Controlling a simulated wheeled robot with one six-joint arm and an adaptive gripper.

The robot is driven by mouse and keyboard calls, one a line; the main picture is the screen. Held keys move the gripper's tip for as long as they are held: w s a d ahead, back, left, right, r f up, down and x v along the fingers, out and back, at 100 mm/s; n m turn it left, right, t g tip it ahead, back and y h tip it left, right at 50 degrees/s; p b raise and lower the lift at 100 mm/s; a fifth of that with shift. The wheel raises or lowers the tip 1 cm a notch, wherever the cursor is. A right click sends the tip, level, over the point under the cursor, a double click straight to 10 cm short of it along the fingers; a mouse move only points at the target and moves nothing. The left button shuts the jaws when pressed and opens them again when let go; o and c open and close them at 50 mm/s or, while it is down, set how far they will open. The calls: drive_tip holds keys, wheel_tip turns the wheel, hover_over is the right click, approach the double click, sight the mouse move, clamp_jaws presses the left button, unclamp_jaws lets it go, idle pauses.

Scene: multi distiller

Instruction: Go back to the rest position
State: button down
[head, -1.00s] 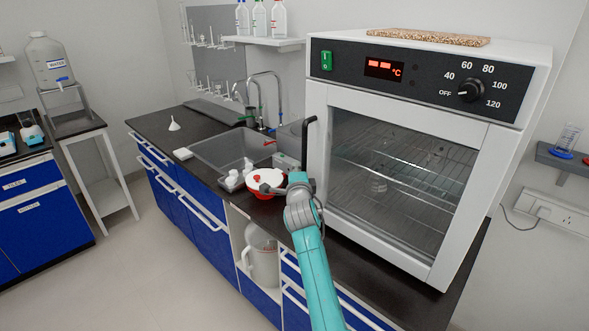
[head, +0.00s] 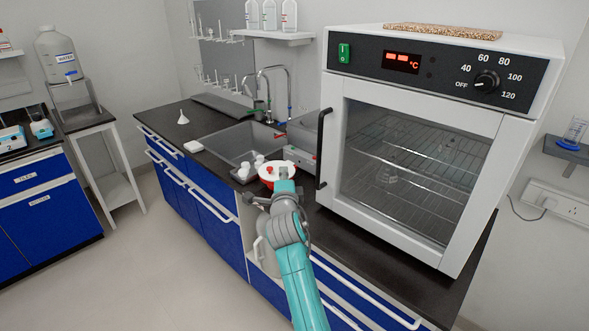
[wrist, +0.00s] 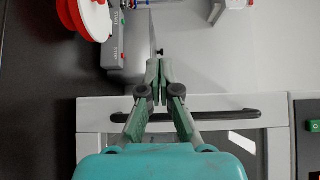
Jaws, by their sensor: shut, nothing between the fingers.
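My gripper (wrist: 157,66) is shut and empty in the wrist view, with its two fingers together. In the head view my gripper (head: 252,198) is in front of the counter edge, below a red and white round device (head: 272,172), mostly screened by my wrist. The wrist view shows the oven's dark door handle (wrist: 215,115) behind the fingers; I cannot tell the gap between them. In the head view the handle (head: 322,150) is to the right of my gripper, and the oven door (head: 415,175) looks shut.
The white oven (head: 440,100) stands on the dark counter (head: 455,290) at right. Small white bottles (head: 257,163) and a sink (head: 235,142) are left of the round device. A grey box (wrist: 128,50) is near the fingers in the wrist view. The floor (head: 170,270) at left is clear.

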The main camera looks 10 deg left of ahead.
drive_tip(key=s+d+f+n+g, duration=0.1)
drive_tip(key=s+d+f+n, duration=0.1)
drive_tip(key=s+d+f, duration=0.45)
drive_tip(key=s+d+f+n, duration=0.3)
drive_tip(key=s+f, duration=0.5)
drive_tip(key=f, duration=0.3)
drive_tip(key=s+d+f+n, duration=0.2)
drive_tip(key=s+d+f, duration=0.3)
drive_tip(key=s, duration=0.4)
drive_tip(key=s+d+f+n, duration=0.2)
drive_tip(key=s+d+f, duration=0.3)
drive_tip(key=s, duration=0.4)
drive_tip(key=s+d+n+g+h, duration=0.15)
drive_tip(key=s+d, duration=0.25)
drive_tip(key=s, duration=0.6)
drive_tip(key=s+d+n, duration=0.2)
drive_tip(key=s+d, duration=0.2)
drive_tip(key=s, duration=0.7)
drive_tip(key=s+d+r+n+h, duration=0.1)
drive_tip(key=s+d+r+n, duration=0.1)
drive_tip(key=s+r, duration=0.8)
drive_tip(key=s+n, duration=0.1)
drive_tip(key=s, duration=0.3)
drive_tip(key=shift+s+d+r+h, duration=0.35)
drive_tip(key=shift+n+g, duration=0.25)
